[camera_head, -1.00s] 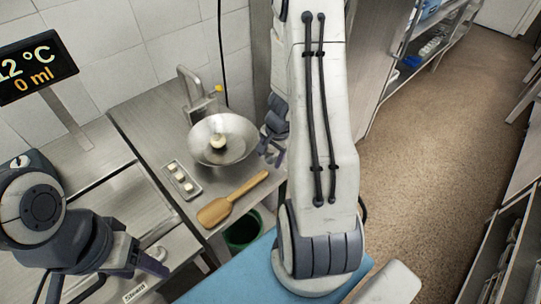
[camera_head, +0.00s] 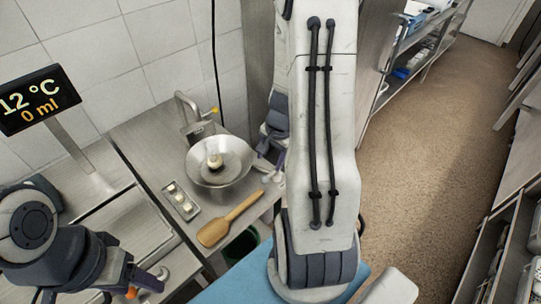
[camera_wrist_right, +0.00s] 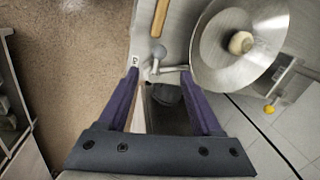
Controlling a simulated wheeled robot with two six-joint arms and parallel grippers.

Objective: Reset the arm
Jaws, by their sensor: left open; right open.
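My right arm (camera_head: 325,130) rises through the middle of the head view and hides part of the counter behind it. In the right wrist view my right gripper (camera_wrist_right: 160,77) has its two purple fingers wide apart with nothing held. It is beside the metal bowl (camera_wrist_right: 210,62), apart from it. The bowl (camera_head: 238,170) also shows in the head view, with a pale round piece (camera_head: 215,160) inside. My left gripper (camera_head: 146,283) is at the lower left of the head view, open, with no held object visible.
A small tray (camera_head: 193,213) with several pale pieces and a wooden paddle (camera_head: 230,223) lie on the steel counter in front of the bowl. A tap (camera_head: 190,108) stands behind it. A display (camera_head: 38,97) is at left, shelves (camera_head: 415,45) at right. Open floor (camera_head: 430,150) lies right.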

